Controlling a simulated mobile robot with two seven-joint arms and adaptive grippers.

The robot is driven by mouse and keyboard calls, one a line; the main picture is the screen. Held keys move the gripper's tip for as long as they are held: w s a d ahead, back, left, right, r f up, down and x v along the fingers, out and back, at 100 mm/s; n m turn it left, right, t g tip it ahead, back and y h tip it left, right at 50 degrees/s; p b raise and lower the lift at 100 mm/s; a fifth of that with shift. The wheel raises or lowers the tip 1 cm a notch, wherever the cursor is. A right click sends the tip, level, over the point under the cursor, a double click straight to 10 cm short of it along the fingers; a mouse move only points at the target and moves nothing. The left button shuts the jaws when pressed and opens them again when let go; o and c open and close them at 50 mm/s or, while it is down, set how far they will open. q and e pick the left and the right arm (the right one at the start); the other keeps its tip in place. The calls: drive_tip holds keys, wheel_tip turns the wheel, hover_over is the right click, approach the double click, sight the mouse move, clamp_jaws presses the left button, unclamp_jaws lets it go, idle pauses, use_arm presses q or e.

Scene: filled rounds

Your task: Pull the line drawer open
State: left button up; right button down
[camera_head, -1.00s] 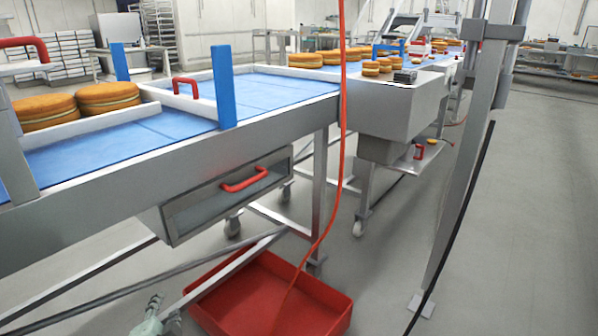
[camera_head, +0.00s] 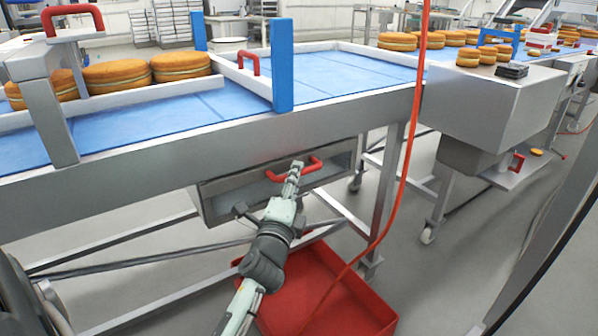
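The line drawer (camera_head: 232,196) is a grey metal box under the blue conveyor line, and it looks shut. Its red handle (camera_head: 313,164) is on the front face. The gripper hides part of the handle and drawer front. My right gripper is not in view.
A red bin (camera_head: 345,300) lies on the floor below the drawer. An orange-red hose (camera_head: 408,150) hangs right of the drawer. The blue conveyor (camera_head: 225,103) above carries several round filled cakes (camera_head: 117,75). Table legs and a grey post stand to the right.

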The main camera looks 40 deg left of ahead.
use_arm(q)
drive_tip(key=shift+x, duration=1)
drive_tip(key=shift+c, duration=0.4)
clamp_jaws()
